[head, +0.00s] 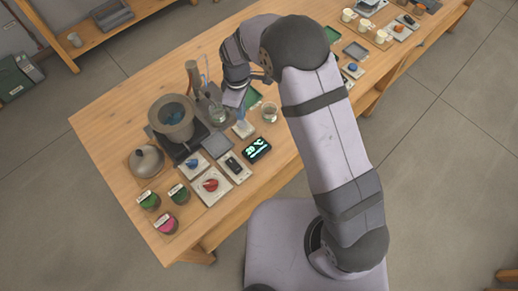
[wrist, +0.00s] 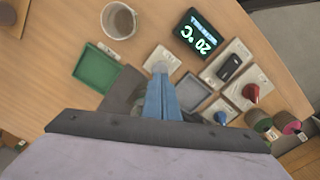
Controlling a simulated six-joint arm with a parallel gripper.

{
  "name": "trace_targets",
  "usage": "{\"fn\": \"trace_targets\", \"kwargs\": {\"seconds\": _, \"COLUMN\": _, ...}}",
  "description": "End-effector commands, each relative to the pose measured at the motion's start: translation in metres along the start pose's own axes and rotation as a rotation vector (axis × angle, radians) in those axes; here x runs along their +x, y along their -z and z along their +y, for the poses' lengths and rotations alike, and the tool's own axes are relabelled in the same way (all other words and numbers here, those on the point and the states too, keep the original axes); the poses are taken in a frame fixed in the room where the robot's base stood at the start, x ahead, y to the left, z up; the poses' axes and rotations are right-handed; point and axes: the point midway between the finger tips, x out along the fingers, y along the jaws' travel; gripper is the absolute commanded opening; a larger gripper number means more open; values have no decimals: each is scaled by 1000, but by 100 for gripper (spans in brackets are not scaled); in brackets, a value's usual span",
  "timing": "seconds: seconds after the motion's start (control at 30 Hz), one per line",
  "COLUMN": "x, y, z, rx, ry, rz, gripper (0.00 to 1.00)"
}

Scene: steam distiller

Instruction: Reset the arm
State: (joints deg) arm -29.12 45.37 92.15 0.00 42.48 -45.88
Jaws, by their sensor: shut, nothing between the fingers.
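My gripper (head: 243,127) is above the workbench (head: 108,122), right of the distiller. In the wrist view its blue fingers (wrist: 161,72) are together with nothing between them. They point down over a small pale square plate; whether they touch it is unclear. The distiller pot (head: 173,122) is open at the top and holds something bluish. Its grey domed lid (head: 147,160) lies apart on the bench at the left. A glass flask (head: 217,115) stands between the pot and my gripper, partly hidden by the arm.
Near my gripper are a beaker (wrist: 118,20), a green tray (wrist: 95,68) and a display reading 20 °C (head: 257,150). A switch (head: 233,164), blue knob (head: 192,163) and red knob (head: 211,185) sit on plates. Labelled jars (head: 166,224) stand at the front left corner.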

Motion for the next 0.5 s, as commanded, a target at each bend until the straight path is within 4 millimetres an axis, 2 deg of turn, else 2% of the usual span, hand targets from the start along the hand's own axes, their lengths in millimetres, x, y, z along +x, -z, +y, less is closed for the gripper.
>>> {"fn": "trace_targets", "kwargs": {"seconds": 0.37, "x": 0, "y": 0, "z": 0, "rx": 1, "ry": 0, "rz": 0, "gripper": 0}}
{"fn": "trace_targets", "kwargs": {"seconds": 0.5, "x": 0, "y": 0, "z": 0, "rx": 57, "ry": 0, "rz": 0, "gripper": 0}}
